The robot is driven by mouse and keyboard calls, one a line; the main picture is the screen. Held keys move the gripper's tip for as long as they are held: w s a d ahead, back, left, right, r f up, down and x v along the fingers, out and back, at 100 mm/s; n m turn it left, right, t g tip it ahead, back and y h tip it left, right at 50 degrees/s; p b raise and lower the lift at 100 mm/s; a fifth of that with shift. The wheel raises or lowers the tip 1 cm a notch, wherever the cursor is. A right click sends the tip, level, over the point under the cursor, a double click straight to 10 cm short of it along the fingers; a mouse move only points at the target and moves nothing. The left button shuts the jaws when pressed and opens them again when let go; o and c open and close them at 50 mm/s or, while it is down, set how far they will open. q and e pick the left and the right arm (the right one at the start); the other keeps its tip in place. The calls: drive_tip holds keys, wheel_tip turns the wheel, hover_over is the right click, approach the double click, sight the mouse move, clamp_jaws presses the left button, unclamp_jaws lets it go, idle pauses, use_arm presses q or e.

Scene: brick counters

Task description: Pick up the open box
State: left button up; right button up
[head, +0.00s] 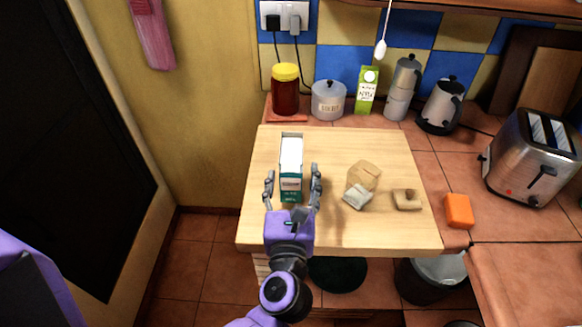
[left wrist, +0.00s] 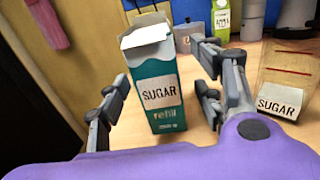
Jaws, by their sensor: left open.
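The open box is a teal and white carton labelled "SUGAR refill" (left wrist: 158,92), with its top flaps open. It stands upright on the light wooden board (head: 340,235) and also shows in the head view (head: 291,165). My left gripper (head: 292,182) is open, with one finger on each side of the box's near end. In the left wrist view the left gripper (left wrist: 160,98) has its fingers apart, with a visible gap at the left of the box. Whether the right finger touches the box cannot be told. My right gripper is not in view.
An orange sponge (head: 458,210) lies on the tiles. A red jar (head: 285,92) and a canister (head: 328,100) stand behind. A toaster (head: 530,160) is far right.

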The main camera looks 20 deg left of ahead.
use_arm(q)
drive_tip(key=p+x, duration=0.1)
drive_tip(key=x, duration=0.3)
drive_tip(key=shift+a+r, duration=0.15)
drive_tip(key=shift+w+a, duration=0.15)
drive_tip(key=shift+w, duration=0.25)
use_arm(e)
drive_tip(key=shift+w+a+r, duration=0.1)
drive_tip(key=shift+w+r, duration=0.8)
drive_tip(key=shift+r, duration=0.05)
use_arm(q)
drive_tip(key=shift+s, duration=0.1)
drive_tip(key=shift+c, duration=1.4)
drive_tip(key=c, duration=1.1)
drive_tip(key=shift+c, duration=0.5)
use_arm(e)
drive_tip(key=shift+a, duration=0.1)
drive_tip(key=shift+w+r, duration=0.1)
